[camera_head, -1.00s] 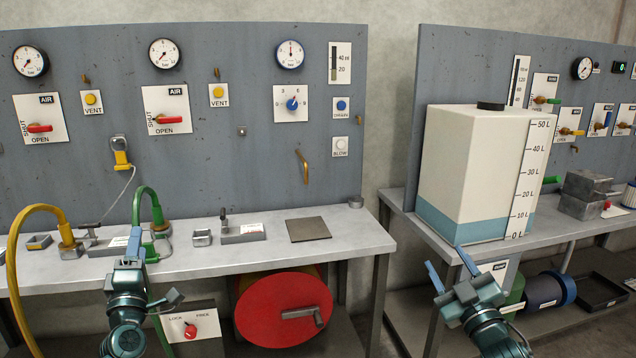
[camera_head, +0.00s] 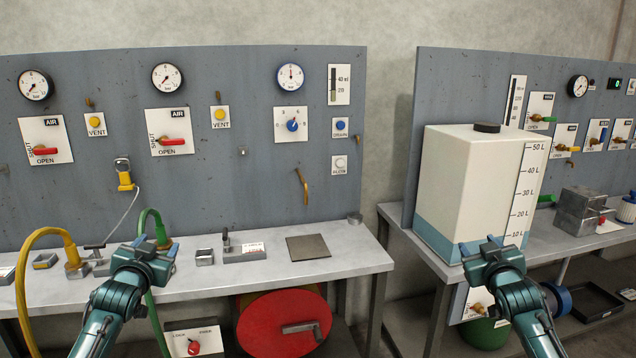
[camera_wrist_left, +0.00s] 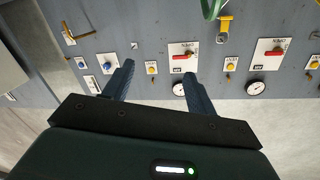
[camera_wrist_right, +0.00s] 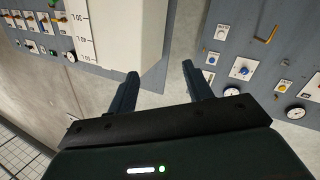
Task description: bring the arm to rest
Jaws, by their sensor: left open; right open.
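My left gripper (camera_head: 146,245) is raised in front of the left bench, its fingers pointing toward the grey panel (camera_head: 240,120). In the left wrist view its two fingers (camera_wrist_left: 158,88) stand apart with nothing between them. My right gripper (camera_head: 484,246) is raised in front of the right bench, near the lower part of the white tank (camera_head: 470,180). In the right wrist view its fingers (camera_wrist_right: 162,85) are apart and empty. The red flanged spool (camera_head: 284,322) is under the left bench, its crank handle (camera_head: 300,328) facing forward.
The left bench top (camera_head: 350,256) carries a flat dark plate (camera_head: 308,247), small metal blocks and yellow (camera_head: 40,236) and green (camera_head: 148,216) hoses. A gap separates the two benches. A black tray (camera_head: 590,300) lies on the right bench's lower shelf.

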